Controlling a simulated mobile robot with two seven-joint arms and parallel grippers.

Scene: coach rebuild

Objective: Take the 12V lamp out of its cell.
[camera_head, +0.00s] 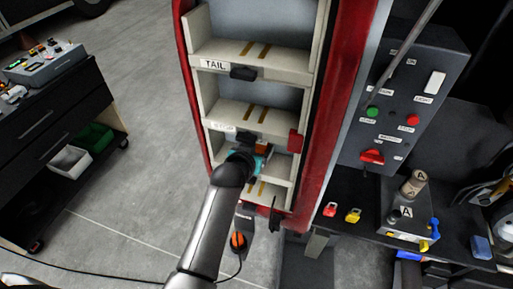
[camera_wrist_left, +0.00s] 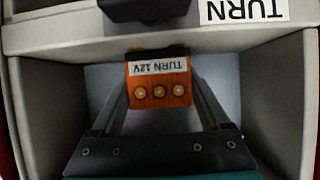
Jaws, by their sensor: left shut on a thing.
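The 12V lamp is an orange block (camera_wrist_left: 158,101) with a "TURN 12V" label and several round contacts, upside down in the left wrist view. In the head view its orange body (camera_head: 262,147) shows at the open front of a rack cell. My left gripper (camera_head: 252,155) reaches into this cell and is shut on the lamp, one dark finger on each side. The cell's pale wall (camera_wrist_left: 38,105) and "TURN" label (camera_wrist_left: 247,10) show around it. I cannot tell whether the lamp touches the cell floor. My right gripper is not in view.
The red-framed rack (camera_head: 345,120) has more cells above, one labelled "TAIL" (camera_head: 215,64). A red latch-like block (camera_head: 295,141) sits at the cell's right edge. A grey control panel (camera_head: 400,105) stands right of the rack. A dark drawer cabinet (camera_head: 50,125) stands left, with open floor between.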

